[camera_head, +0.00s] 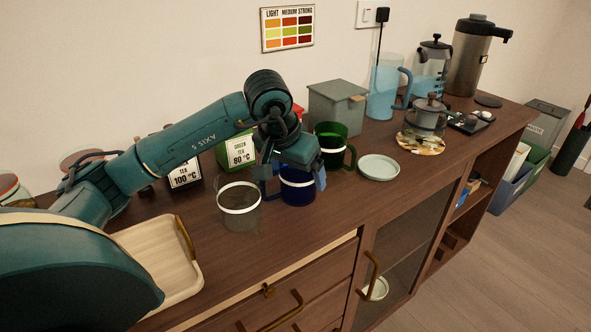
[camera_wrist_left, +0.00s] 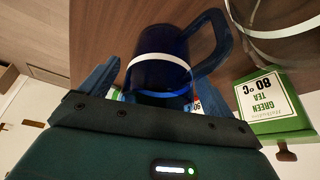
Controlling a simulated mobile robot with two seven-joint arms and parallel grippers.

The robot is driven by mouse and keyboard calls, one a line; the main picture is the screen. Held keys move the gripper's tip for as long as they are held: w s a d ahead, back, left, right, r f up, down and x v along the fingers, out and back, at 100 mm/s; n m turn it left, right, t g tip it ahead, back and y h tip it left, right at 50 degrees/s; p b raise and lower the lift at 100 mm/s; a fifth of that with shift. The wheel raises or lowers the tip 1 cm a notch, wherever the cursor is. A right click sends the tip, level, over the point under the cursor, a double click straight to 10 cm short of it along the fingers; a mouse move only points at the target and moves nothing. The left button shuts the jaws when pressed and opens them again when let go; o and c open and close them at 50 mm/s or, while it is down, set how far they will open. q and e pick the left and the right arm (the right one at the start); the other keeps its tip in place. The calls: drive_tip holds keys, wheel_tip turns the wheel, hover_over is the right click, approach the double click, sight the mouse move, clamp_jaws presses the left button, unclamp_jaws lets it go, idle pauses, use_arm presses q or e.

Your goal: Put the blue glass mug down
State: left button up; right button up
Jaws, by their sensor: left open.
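The blue glass mug (camera_head: 298,194) stands upright on the wooden sideboard top, with a pale band around it. My left gripper (camera_head: 292,181) is above it with its fingers open, one on each side of the mug. In the left wrist view the blue mug (camera_wrist_left: 158,68) sits between the spread fingers, its handle toward the right finger. Whether a finger touches the mug, I cannot tell. The gripper hides the mug's upper part in the head view. My right gripper is not in view.
A clear glass mug (camera_head: 240,204) stands just left of the blue mug. A green mug (camera_head: 333,145) and a white saucer (camera_head: 379,167) are to the right. Tea boxes (camera_head: 238,152) stand behind. A wooden tray (camera_head: 160,262) lies at the left. The front edge is close.

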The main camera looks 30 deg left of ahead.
use_arm(q)
drive_tip(key=v, duration=1.2)
drive_tip(key=shift+p, duration=0.4)
